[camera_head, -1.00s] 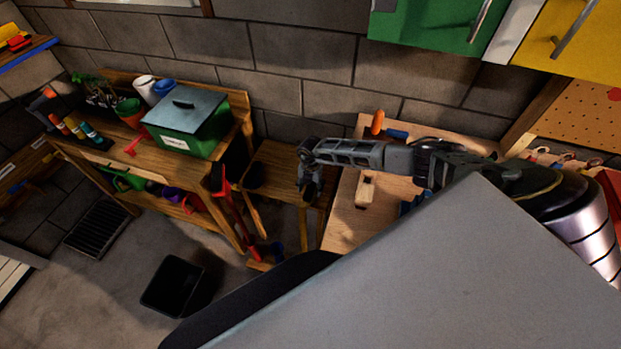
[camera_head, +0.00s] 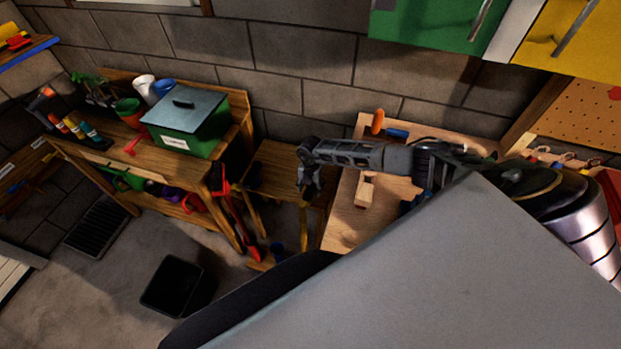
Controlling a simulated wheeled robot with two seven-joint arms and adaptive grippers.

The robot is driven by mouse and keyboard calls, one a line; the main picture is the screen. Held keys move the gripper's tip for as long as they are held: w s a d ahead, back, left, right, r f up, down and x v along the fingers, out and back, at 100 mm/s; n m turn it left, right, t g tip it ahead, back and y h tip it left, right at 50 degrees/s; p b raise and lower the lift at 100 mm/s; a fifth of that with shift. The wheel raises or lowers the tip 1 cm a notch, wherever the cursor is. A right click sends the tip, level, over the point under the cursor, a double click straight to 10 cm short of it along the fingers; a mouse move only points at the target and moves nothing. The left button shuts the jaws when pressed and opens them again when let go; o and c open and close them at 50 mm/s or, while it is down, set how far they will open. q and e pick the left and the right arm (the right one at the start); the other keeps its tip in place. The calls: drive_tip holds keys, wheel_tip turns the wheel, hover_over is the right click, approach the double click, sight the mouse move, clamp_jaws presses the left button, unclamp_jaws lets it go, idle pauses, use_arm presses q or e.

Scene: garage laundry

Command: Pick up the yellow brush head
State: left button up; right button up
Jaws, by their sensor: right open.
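I cannot clearly pick out a yellow brush head. A small yellow and red item (camera_head: 14,37) sits on the blue-edged shelf at the far upper left, too small to name. My right arm comes in from the right across the wooden workbench. My right gripper (camera_head: 309,187) is open and looks empty. It points down beside the bench's left edge, over or near the low wooden stool in the picture. My left gripper is not in view.
The workbench (camera_head: 345,228) holds a pale wooden block (camera_head: 364,193) and an orange-handled tool (camera_head: 377,121). A green box (camera_head: 187,135) stands on the left table. The wooden stool (camera_head: 272,170) stands between them. A black bin (camera_head: 172,286) is on the floor.

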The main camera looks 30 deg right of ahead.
drive_tip(key=c, duration=1.1)
drive_tip(key=shift+r, duration=0.15)
drive_tip(key=shift+c, duration=0.2)
drive_tip(key=shift+r, duration=5.1)
drive_tip(key=shift+s+a, duration=0.15)
drive_tip(key=shift+s, duration=0.1)
